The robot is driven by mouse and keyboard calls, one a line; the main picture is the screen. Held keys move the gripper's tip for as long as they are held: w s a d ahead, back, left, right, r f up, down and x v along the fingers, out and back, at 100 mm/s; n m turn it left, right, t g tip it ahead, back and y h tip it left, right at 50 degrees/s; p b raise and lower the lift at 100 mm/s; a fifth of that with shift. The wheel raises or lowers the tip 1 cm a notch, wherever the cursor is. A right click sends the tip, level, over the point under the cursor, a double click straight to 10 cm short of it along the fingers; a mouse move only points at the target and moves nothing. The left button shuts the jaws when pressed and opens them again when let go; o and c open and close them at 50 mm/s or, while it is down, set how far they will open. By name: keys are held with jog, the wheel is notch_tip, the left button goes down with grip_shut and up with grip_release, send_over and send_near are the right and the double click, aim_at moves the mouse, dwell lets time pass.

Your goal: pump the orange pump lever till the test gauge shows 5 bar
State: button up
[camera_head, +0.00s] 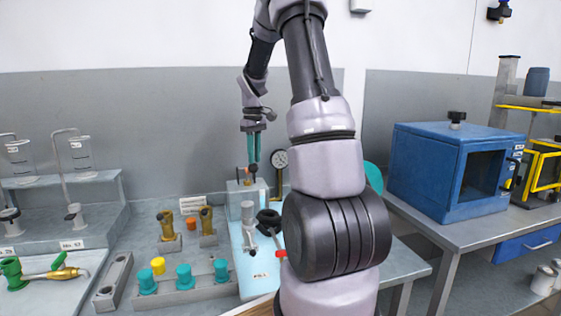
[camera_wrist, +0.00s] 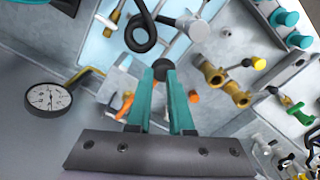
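The test gauge (camera_head: 280,159) is a round white dial on a stand behind the bench. It also shows in the wrist view (camera_wrist: 48,97), but its reading is too small to make out. My gripper (camera_head: 254,160) points down with its teal fingers a small gap apart. A dark round knob (camera_head: 253,169) sits right at the fingertips, and it also shows in the wrist view (camera_wrist: 162,68). I cannot tell whether the fingers grip it. An orange part (camera_wrist: 125,105), perhaps of the pump lever, shows left of the fingers; most of it is hidden.
A pale blue panel (camera_head: 247,270) carries a grey cylinder and a black looped handle (camera_head: 268,217). Brass fittings (camera_head: 166,225) and teal-capped posts (camera_head: 184,276) stand to the left. A blue box (camera_head: 430,170) stands on the right bench. My arm hides part of the bench.

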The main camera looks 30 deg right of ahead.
notch_tip(320, 180, down, 11)
notch_tip(320, 180, up, 13)
jog(key=shift+d, duration=0.1)
dwell(0.4)
dwell(0.7)
notch_tip(320, 180, down, 13)
notch_tip(320, 180, up, 13)
dwell(0.6)
jog(key=shift+f, duration=0.1)
dwell(0.7)
